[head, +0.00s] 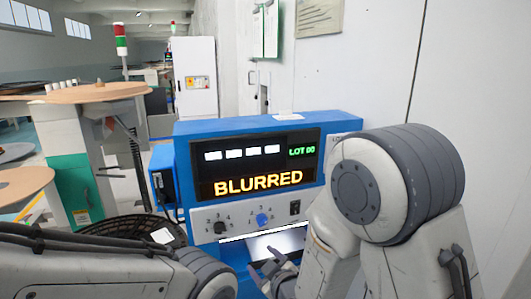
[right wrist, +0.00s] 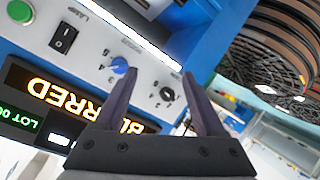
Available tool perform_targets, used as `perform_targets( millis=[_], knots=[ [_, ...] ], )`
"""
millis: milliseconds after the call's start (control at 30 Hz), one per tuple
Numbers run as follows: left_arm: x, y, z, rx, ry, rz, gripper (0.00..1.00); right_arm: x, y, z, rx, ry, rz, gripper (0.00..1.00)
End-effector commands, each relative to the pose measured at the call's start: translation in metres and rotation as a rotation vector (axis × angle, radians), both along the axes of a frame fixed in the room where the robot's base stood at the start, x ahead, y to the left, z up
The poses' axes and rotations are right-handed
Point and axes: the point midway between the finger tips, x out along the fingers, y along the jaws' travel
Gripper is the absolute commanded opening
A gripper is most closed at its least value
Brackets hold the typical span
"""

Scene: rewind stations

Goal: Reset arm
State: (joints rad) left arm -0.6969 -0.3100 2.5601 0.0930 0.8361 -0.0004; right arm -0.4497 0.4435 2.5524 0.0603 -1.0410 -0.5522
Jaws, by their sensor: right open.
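My right gripper (head: 276,268) is in front of the lower panel of a blue console (head: 345,122). Its fingers also show in the right wrist view (right wrist: 158,75), spread apart with nothing between them. Beyond them are a blue knob (head: 263,219) and a black knob (head: 220,227). I cannot tell whether a finger touches a knob. The display (head: 258,165) reads "BLURRED" in orange and "LOT 00" in green. My left arm crosses the bottom left of the head view; its gripper is out of frame.
A rocker switch (head: 295,207) is right of the knobs; a green button (right wrist: 20,11) shows in the right wrist view. A lit white strip (head: 262,234) runs below the panel. A white wall closes the right side.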

Motion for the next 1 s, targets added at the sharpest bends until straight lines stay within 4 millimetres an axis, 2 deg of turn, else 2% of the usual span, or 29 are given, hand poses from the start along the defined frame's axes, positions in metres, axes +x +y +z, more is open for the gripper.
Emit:
perform_targets(
  millis=[167, 300, 500, 700, 867, 933, 1000],
  knots=[
    [0.000, 0.000, 0.000, 0.000, 0.000, 0.000, 0.00, -0.043, 0.013, -0.003, 0.013, 0.286, -0.004, 0.71],
    [0.000, 0.000, 0.000, 0.000, 0.000, 0.000, 0.00, -0.090, 0.012, -0.003, -0.002, 0.515, -0.028, 0.71],
    [0.000, 0.000, 0.000, 0.000, 0.000, 0.000, 0.00, -0.167, -0.004, 0.004, -0.065, 0.811, -0.085, 0.71],
    [0.000, 0.000, 0.000, 0.000, 0.000, 0.000, 0.00, -0.232, -0.027, 0.018, -0.137, 1.022, -0.151, 0.71],
    [0.000, 0.000, 0.000, 0.000, 0.000, 0.000, 0.00, -0.276, -0.049, 0.031, -0.201, 1.151, -0.203, 0.71],
    [0.000, 0.000, 0.023, 0.001, 0.001, 0.000, 0.00, -0.279, -0.052, 0.055, -0.209, 1.165, -0.212, 0.71],
    [0.000, 0.000, 0.039, -0.001, -0.001, 0.000, 0.00, -0.279, -0.052, 0.069, -0.209, 1.165, -0.212, 0.71]
  ],
)
